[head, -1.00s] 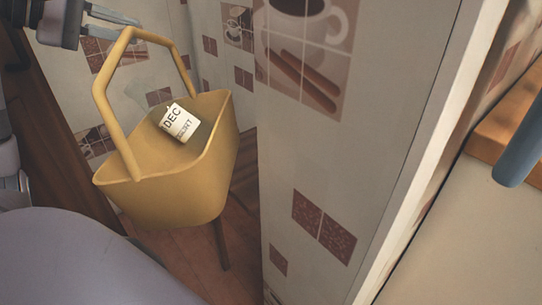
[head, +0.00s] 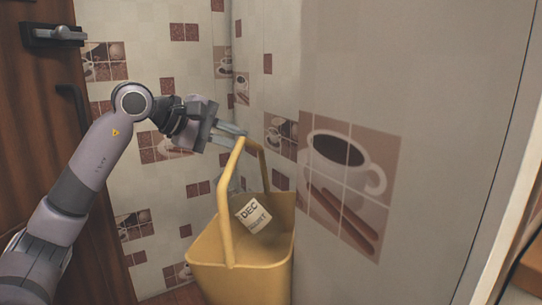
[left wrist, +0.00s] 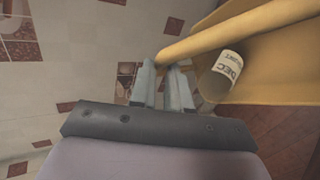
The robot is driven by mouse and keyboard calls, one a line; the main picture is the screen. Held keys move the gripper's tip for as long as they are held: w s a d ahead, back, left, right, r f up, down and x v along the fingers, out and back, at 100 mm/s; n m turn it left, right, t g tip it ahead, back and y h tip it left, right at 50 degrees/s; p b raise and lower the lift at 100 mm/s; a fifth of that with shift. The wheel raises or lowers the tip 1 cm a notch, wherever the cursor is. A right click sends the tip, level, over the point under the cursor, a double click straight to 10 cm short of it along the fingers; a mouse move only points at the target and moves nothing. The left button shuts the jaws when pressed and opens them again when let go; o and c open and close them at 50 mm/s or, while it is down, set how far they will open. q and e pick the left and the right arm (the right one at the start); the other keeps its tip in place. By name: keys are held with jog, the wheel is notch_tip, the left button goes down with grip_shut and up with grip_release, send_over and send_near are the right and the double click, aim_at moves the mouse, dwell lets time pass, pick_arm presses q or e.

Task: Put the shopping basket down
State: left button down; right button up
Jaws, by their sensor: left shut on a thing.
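The yellow shopping basket (head: 240,270) is at the lower middle of the head view, its lower end cut off by the frame. Its angular handle (head: 226,205) stands up from the rim. My left gripper (head: 238,136) is shut on the top of the handle. A white cylinder marked "DEC" (head: 252,215) lies tilted inside. In the left wrist view the handle (left wrist: 235,30) passes at the fingertips (left wrist: 163,72), and the cylinder (left wrist: 220,74) shows inside the basket (left wrist: 290,75). What is under the basket is hidden. My right gripper is out of view.
A tiled wall corner (head: 228,60) is close behind, and a wall with coffee-cup tiles (head: 345,185) stands close at the basket's right. A brown wooden door (head: 40,130) with a metal handle (head: 55,33) is at the left. A little floor (head: 172,296) shows at the bottom.

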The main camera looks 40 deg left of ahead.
pick_arm(q)
jog(key=w+d+p, duration=0.3)
jog(key=w+p, duration=0.1)
jog(key=w, duration=0.4)
notch_tip(320, 180, down, 7)
jog(key=b, duration=0.2)
jog(key=shift+w+a, duration=0.2)
jog(key=shift+w, duration=0.1)
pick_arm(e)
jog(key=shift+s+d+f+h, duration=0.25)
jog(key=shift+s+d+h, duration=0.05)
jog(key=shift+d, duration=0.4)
pick_arm(q)
jog(key=c, duration=1.4)
grip_release()
jog(key=shift+f, duration=0.15)
jog(key=shift+c, duration=0.2)
jog(key=o, duration=0.4)
jog(key=shift+c, duration=0.2)
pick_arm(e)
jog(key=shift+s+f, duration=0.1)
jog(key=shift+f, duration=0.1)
